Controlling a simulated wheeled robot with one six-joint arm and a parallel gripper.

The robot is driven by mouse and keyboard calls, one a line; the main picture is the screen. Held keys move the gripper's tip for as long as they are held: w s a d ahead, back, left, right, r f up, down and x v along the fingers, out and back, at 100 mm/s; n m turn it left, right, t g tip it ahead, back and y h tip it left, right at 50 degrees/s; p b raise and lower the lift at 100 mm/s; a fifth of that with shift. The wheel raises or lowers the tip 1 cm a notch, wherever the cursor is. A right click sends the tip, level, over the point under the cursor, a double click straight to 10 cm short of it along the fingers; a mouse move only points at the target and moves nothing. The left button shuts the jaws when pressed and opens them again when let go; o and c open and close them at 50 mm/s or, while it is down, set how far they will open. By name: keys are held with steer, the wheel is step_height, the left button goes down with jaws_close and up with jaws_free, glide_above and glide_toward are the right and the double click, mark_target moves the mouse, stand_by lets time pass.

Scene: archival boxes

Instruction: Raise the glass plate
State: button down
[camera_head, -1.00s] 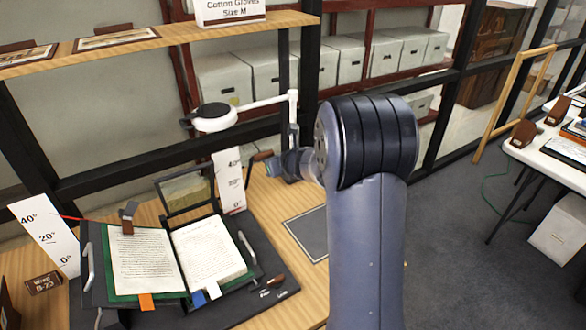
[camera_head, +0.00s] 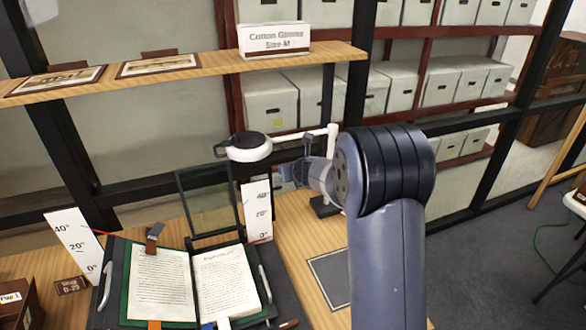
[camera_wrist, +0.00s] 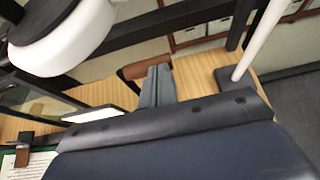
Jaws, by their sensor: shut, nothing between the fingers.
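The glass plate (camera_head: 207,210) is a clear pane in a black frame. In the head view it stands raised and tilted behind the open book (camera_head: 226,280), beside a white angle scale (camera_head: 257,210). Part of its dark frame shows at the left of the wrist view (camera_wrist: 35,100). My gripper (camera_head: 288,176) is to the right of the plate, apart from it, mostly hidden by my arm. In the wrist view its grey fingers (camera_wrist: 156,86) are shut and empty, close to a brown handle (camera_wrist: 137,70). I cannot tell whether they touch that handle.
A white lamp (camera_head: 250,147) on a jointed arm hangs above and near my gripper. A shelf (camera_head: 180,67) with a gloves box (camera_head: 274,38) runs above. Another angle scale (camera_head: 74,240) stands left of the book. A grey mat (camera_head: 330,276) lies on bare tabletop.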

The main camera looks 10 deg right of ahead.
stand_by(0.4)
steer(key=v, duration=1)
steer(key=shift+s+r, duration=0.2)
steer(key=shift+s, duration=0.15)
steer(key=shift+w+d, duration=0.1)
steer(key=x, duration=1)
steer(key=shift+w+f, duration=0.2)
steer(key=shift+w, duration=0.05)
